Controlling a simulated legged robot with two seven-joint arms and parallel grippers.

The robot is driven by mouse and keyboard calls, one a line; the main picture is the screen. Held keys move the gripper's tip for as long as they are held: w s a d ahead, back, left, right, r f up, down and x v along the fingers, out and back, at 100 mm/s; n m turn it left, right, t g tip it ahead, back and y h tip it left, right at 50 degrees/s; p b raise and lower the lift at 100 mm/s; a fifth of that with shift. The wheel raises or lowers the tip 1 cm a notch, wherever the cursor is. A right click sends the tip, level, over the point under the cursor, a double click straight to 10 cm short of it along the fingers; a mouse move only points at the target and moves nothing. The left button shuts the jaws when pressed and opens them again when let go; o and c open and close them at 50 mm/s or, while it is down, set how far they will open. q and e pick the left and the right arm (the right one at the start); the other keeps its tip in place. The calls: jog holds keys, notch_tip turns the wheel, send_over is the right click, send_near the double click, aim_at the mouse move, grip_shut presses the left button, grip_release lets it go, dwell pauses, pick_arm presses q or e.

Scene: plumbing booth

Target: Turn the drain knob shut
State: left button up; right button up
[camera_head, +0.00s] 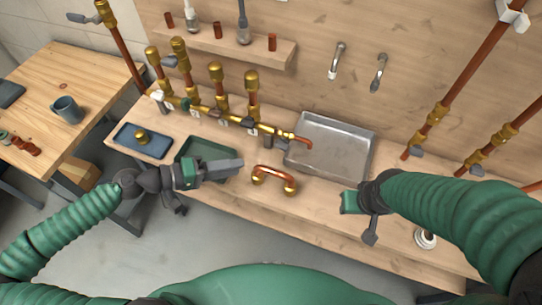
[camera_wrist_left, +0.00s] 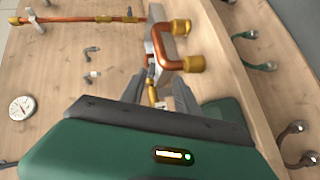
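The brass manifold (camera_head: 225,118) runs along the bench, with several upright brass valves. A small white-topped fitting (camera_head: 158,96) is at its left end. A dark handle (camera_head: 268,142) sits near its right end, beside the copper spout (camera_head: 302,142) over the metal basin. No label shows which one is the drain knob. My left gripper (camera_head: 228,167) is over the green tray, in front of the manifold and apart from it. In the left wrist view its fingers (camera_wrist_left: 158,92) are spread, with brass seen beyond the gap. My right gripper (camera_head: 360,218) is near the bench's front edge; its fingers are unclear.
A copper U-pipe with brass ends (camera_head: 274,178) lies right of my left gripper. The metal basin (camera_head: 330,145), green tray (camera_head: 193,148) and blue tray (camera_head: 128,136) are on the bench. Vertical copper pipes (camera_head: 448,90) stand at right. A side table (camera_head: 62,75) holds a mug (camera_head: 67,108).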

aim_at(277, 147)
pick_arm(q)
jog(key=shift+t, duration=0.6)
jog(key=x, duration=0.5)
jog(key=w+x, duration=0.1)
jog(key=x, duration=0.3)
jog(key=w+r+x, duration=0.1)
jog(key=x, duration=0.4)
jog(key=shift+w+a, duration=0.1)
jog(key=shift+w, duration=0.1)
jog(key=shift+c, duration=0.3)
grip_shut()
